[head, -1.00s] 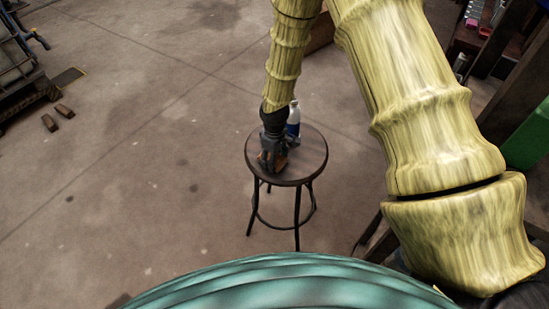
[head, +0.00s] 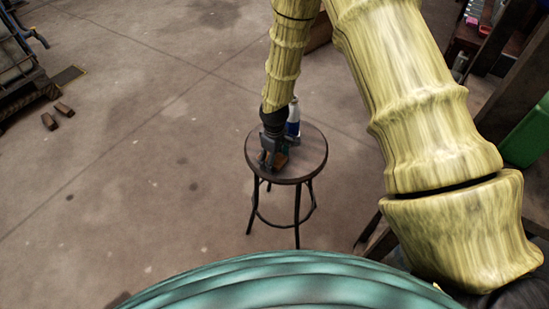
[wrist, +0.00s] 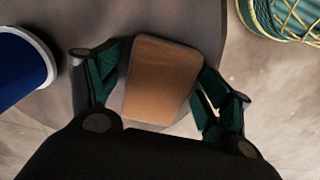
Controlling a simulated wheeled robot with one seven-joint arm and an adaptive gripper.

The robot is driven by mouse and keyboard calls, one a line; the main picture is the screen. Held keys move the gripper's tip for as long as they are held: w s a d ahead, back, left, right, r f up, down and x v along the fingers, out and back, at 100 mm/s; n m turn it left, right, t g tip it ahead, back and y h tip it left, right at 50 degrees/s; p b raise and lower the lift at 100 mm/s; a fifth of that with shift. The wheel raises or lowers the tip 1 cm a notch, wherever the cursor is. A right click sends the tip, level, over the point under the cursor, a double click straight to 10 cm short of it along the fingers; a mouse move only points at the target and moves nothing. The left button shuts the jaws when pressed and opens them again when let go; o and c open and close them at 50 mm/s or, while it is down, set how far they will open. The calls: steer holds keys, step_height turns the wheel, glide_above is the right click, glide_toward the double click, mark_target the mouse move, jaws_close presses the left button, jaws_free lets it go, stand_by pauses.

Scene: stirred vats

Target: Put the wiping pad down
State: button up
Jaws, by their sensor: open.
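The wiping pad (wrist: 162,80) is a tan-orange block with a paler edge. In the wrist view it lies between the two fingers of my gripper (wrist: 160,88), which stand apart on either side of it. The right finger is close to the pad, and I cannot tell whether it touches. In the head view my gripper (head: 272,160) is low over the round dark stool (head: 312,160), and a bit of the pad (head: 281,160) shows beside the fingers. The pad appears to rest on the stool seat.
A white and blue bottle (head: 293,120) stands on the stool just behind my gripper; its blue side (wrist: 20,65) fills the left of the wrist view. A green crate (head: 527,135) is at the right. Open floor surrounds the stool's left side.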

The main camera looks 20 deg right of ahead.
step_height(320, 180, up, 12)
steer(key=b, duration=0.1)
steer(key=shift+r+b, duration=0.2)
steer(key=shift+b, duration=0.1)
stand_by(0.5)
stand_by(0.4)
